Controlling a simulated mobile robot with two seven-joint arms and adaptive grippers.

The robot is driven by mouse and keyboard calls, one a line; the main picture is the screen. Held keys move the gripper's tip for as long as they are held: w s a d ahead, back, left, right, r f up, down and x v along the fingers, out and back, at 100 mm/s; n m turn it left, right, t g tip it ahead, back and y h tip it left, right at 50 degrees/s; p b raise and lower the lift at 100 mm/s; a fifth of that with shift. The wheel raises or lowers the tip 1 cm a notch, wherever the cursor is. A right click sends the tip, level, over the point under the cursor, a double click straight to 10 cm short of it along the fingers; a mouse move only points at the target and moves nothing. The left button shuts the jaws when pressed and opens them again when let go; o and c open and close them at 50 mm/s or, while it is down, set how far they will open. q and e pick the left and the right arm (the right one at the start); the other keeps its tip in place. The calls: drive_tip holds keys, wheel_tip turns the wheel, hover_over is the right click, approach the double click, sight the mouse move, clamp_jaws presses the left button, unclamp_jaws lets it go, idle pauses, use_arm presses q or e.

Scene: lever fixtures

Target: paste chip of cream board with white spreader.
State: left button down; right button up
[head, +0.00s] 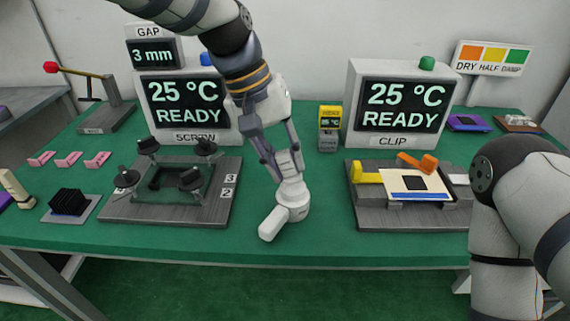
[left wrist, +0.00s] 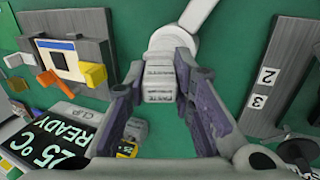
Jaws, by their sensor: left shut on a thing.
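My left gripper (head: 288,165) is shut on the white spreader (head: 293,203), upright in front of the middle of the table, between the two fixtures. In the left wrist view the spreader (left wrist: 160,70) sits between the fingertips (left wrist: 160,85). The cream board (head: 388,178) lies in the clip fixture (head: 370,214) on the right, with a dark square chip (head: 413,183) on its middle. The board also shows in the left wrist view (left wrist: 80,72). The spreader is apart from the board. My right arm shows at the right edge, but its gripper is out of sight.
A yellow clip (head: 368,174) and an orange lever (head: 425,162) flank the board. The screw fixture (head: 140,215) with black knobs stands left. Display boxes reading 25 °C READY (head: 392,105) stand behind.

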sight(285, 152)
use_arm(q)
drive_tip(key=shift+r+p, duration=0.35)
drive_tip(key=shift+r, duration=2.45)
drive_tip(key=shift+f, duration=0.1)
